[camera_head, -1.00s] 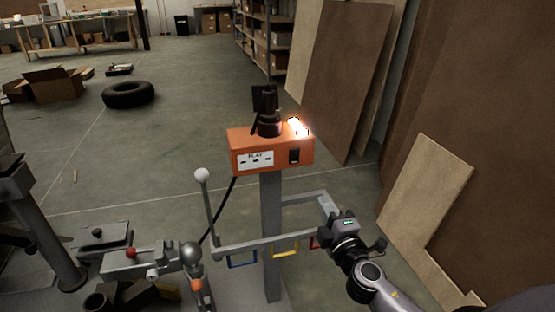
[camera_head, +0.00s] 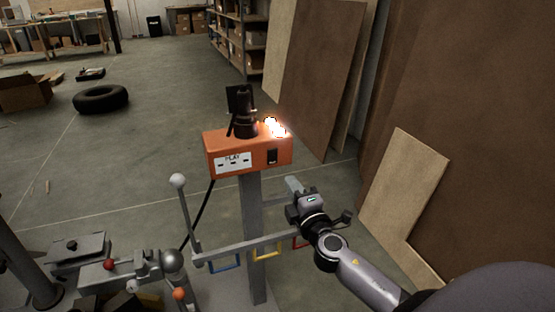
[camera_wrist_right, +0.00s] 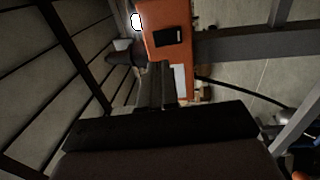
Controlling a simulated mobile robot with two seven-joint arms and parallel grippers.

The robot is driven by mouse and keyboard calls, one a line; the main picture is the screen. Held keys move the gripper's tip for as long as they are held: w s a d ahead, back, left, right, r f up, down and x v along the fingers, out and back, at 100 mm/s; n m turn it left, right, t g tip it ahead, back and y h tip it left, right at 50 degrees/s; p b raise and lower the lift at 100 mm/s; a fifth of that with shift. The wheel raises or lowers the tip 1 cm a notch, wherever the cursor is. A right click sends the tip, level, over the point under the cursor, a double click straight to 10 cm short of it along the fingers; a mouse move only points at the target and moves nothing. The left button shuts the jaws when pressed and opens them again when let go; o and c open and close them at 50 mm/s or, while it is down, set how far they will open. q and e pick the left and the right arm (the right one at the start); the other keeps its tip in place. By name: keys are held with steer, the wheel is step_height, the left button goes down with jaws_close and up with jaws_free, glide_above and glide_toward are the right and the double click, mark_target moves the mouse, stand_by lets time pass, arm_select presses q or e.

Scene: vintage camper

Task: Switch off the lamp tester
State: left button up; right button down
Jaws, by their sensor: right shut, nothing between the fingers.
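The lamp tester is an orange box (camera_head: 222,143) on a grey post, with a glowing lamp (camera_head: 275,127) on its top right. A black rocker switch (camera_head: 272,156) is on the right of its front face. In the right wrist view the box (camera_wrist_right: 181,14) is at the top, with the switch (camera_wrist_right: 167,36) just beyond my fingers. My right gripper (camera_head: 293,184) is below and slightly right of the box in the head view. Its fingers (camera_wrist_right: 157,84) are shut and empty, and appear apart from the switch. My left gripper is not in view.
A grey frame bar (camera_head: 240,246) with coloured loops crosses the post below the box. A lever with a white knob (camera_head: 178,181) stands left of the post. Wooden panels (camera_head: 325,75) lean at the right. A tyre (camera_head: 101,99) lies on open floor at the left.

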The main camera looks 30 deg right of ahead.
mark_target(274, 153)
steer(key=x, duration=1)
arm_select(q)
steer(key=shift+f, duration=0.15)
arm_select(e)
steer(key=shift+w, duration=0.25)
steer(key=shift+w+r+p, duration=0.15)
steer(key=shift+r+p, duration=0.2)
steer(key=shift+p, duration=0.25)
steer(key=shift+f, duration=0.2)
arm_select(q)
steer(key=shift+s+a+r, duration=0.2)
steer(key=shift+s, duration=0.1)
